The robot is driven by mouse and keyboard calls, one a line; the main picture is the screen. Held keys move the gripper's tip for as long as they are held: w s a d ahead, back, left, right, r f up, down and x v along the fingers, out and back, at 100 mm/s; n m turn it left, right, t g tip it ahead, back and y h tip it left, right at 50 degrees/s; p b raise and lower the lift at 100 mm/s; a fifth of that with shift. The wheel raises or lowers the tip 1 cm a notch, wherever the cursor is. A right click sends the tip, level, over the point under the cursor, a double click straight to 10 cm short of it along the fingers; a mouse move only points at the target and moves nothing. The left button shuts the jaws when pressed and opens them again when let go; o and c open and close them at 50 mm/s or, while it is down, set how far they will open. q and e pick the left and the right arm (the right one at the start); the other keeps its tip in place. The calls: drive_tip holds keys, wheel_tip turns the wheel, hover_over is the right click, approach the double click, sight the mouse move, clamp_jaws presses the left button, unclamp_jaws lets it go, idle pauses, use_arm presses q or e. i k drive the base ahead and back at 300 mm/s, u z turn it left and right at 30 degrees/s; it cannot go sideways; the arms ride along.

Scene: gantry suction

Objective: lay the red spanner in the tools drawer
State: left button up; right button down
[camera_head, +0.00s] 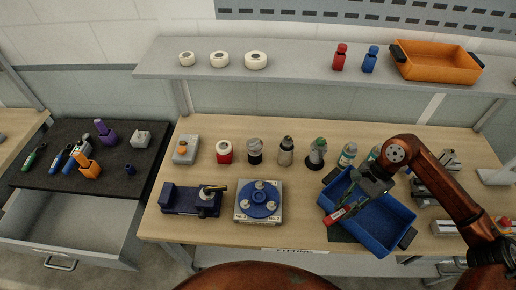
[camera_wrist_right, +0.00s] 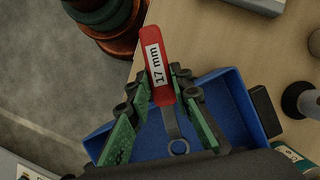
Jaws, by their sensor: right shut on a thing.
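The red spanner (camera_head: 340,214) is over the blue bin in the head view. In the right wrist view the spanner (camera_wrist_right: 154,58) shows a red handle with a "17 mm" label, and a grey shaft with a ring end. My right gripper (camera_head: 358,202) is shut on the spanner, its green-padded fingers on either side of it. A grey drawer (camera_head: 75,217) stands pulled open below the black-topped cabinet at the left; its visible inside looks empty. I cannot read a label on it. My left gripper is not in view.
The blue bin (camera_head: 398,222) sits on the workbench under the gripper. A blue rotary fixture (camera_head: 259,200) and a dark blue vise (camera_head: 180,199) stand between it and the drawer. Several bottles line the bench behind. Tools lie on the black cabinet top (camera_head: 62,140). An orange bin (camera_head: 435,64) is on the shelf.

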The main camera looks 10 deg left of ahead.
sight(91, 225)
drive_tip(key=k, duration=0.5)
drive_tip(key=u, duration=0.75)
drive_tip(key=i, duration=0.3)
drive_tip(key=u, duration=1.1)
drive_tip(key=i, duration=0.95)
drive_tip(key=u, duration=1.35)
drive_tip(key=i, duration=0.3)
drive_tip(key=u, duration=0.15)
